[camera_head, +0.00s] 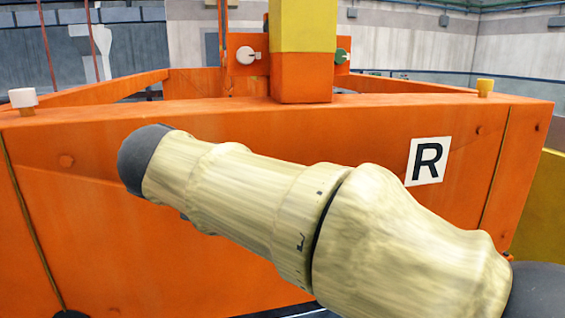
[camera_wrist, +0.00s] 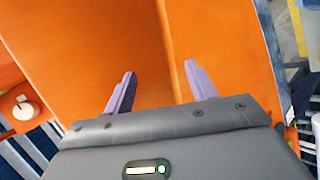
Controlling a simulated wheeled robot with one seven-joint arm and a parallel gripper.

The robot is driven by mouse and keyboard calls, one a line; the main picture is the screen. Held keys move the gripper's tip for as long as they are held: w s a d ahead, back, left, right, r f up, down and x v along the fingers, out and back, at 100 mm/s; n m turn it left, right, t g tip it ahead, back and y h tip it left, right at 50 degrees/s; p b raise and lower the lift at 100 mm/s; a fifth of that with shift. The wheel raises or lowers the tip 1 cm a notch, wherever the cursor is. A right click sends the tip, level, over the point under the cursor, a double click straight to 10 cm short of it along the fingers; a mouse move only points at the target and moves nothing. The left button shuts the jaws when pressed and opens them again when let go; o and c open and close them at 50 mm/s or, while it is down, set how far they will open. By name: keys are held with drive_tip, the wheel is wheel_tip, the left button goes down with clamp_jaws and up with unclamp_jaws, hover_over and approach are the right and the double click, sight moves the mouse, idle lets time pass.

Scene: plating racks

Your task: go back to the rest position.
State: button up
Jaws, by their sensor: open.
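My gripper (camera_wrist: 158,82) shows in the wrist view. Its two purple fingers are apart, with nothing between them. Behind the fingers is the orange surface of the rack (camera_wrist: 225,35); how far away it is I cannot tell. In the head view my arm stretches from the lower right to the upper left in front of the orange rack (camera_head: 350,130). The gripper itself does not show in the head view.
The orange rack fills most of the head view, with a white label "R" (camera_head: 427,161) on its front. A yellow and orange post (camera_head: 303,50) rises from it. White (camera_head: 23,97) and yellow (camera_head: 485,86) knobs sit at its top corners. A yellow panel (camera_head: 540,215) stands at right.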

drive_tip(key=s+d+f+m+g, duration=0.1)
drive_tip(key=d+f+m+g, duration=0.15)
drive_tip(key=d+f, duration=0.5)
drive_tip(key=s+d+f+m+g+y, duration=0.1)
drive_tip(key=d+f+m+g, duration=0.3)
drive_tip(key=f, duration=0.7)
drive_tip(key=s+d+f+m+g, duration=0.1)
drive_tip(key=s+d+f+m, duration=0.1)
drive_tip(key=d+f, duration=0.6)
drive_tip(key=s+d+f+m+y, duration=0.1)
drive_tip(key=s+d+f+m, duration=0.4)
drive_tip(key=s+f+m, duration=0.2)
drive_tip(key=shift+d+f+g, duration=0.2)
drive_tip(key=shift+f+g, duration=0.25)
drive_tip(key=shift+f, duration=0.25)
